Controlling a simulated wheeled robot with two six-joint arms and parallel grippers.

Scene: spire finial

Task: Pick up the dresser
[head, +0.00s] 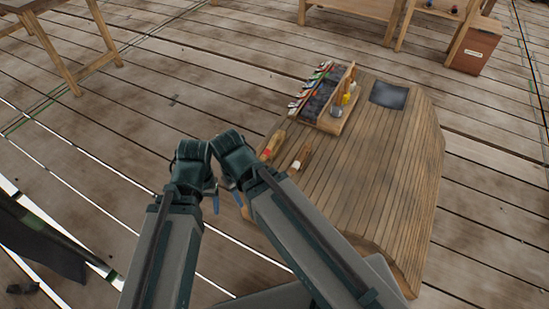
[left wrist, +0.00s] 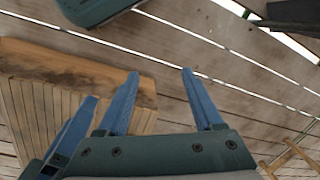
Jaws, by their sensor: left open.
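Two small wooden-looking tools lie on the near left part of the slatted wooden table (head: 375,175): one with a red patch (head: 272,146) at the edge, partly behind my right arm, and a lighter one (head: 300,158) beside it. I cannot tell which, if either, is the dresser. My left gripper (head: 214,200) is off the table's left edge, over the floor, apart from both tools. In the left wrist view the left gripper (left wrist: 160,72) has its blue fingers spread and nothing between them. My right gripper (head: 237,196) is close beside it; its jaws are mostly hidden.
A wooden rack (head: 340,122) with several tools stands at the table's back. A dark square mat (head: 388,95) lies right of it. Other wooden tables and a brown box (head: 474,46) stand farther back.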

